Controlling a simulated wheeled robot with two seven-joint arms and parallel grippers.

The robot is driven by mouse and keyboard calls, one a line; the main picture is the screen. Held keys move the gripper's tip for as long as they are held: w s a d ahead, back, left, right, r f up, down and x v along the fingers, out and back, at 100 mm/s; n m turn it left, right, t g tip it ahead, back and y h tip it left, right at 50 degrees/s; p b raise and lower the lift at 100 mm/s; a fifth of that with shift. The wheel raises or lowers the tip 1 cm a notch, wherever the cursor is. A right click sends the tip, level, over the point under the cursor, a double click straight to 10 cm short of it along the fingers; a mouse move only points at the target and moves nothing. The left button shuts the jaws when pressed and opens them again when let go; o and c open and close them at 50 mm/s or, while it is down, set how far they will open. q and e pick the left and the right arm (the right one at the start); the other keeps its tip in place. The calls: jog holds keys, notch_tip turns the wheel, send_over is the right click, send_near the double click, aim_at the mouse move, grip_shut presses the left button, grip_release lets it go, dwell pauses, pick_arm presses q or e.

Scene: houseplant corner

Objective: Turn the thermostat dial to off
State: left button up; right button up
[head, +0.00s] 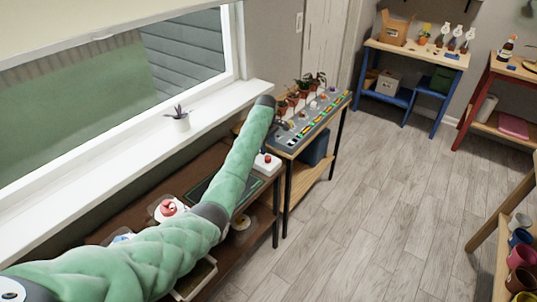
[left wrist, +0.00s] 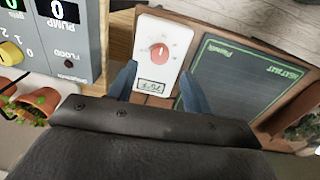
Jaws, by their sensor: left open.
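The thermostat is a white box with a red dial and a small display. In the head view the thermostat (head: 262,168) sits at the right end of the brown bench, with its red dial (head: 267,158) up. In the left wrist view the thermostat (left wrist: 143,32) lies just ahead of my left gripper (left wrist: 158,70), with the dial (left wrist: 159,52) between the two blue-grey fingers. The fingers are open and apart from the dial, one to each side. The display (left wrist: 152,86) shows nearer the palm. I cannot read the dial's setting. My right gripper is not in view.
A grey control panel (left wrist: 73,45) with a yellow knob stands left of the thermostat in the wrist view. A dark green board (left wrist: 238,80) lies to the right. Potted plants (left wrist: 40,102) are near. In the head view the floor (head: 365,190) is clear.

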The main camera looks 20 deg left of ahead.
aim_at(268, 157)
pick_arm(q)
notch_tip(268, 157, down, 5)
jog(key=shift+w+r+p, duration=0.1)
jog(key=shift+w+p, duration=0.05)
jog(key=shift+p, duration=0.5)
jog(key=shift+f, duration=0.75)
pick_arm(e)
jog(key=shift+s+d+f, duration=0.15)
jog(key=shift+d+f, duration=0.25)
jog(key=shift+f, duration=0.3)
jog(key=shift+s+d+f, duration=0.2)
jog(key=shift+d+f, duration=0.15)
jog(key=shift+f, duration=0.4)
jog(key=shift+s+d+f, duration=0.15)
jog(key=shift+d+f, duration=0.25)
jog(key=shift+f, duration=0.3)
pick_arm(q)
jog(key=shift+c, duration=0.4)
jog(key=c, duration=0.9)
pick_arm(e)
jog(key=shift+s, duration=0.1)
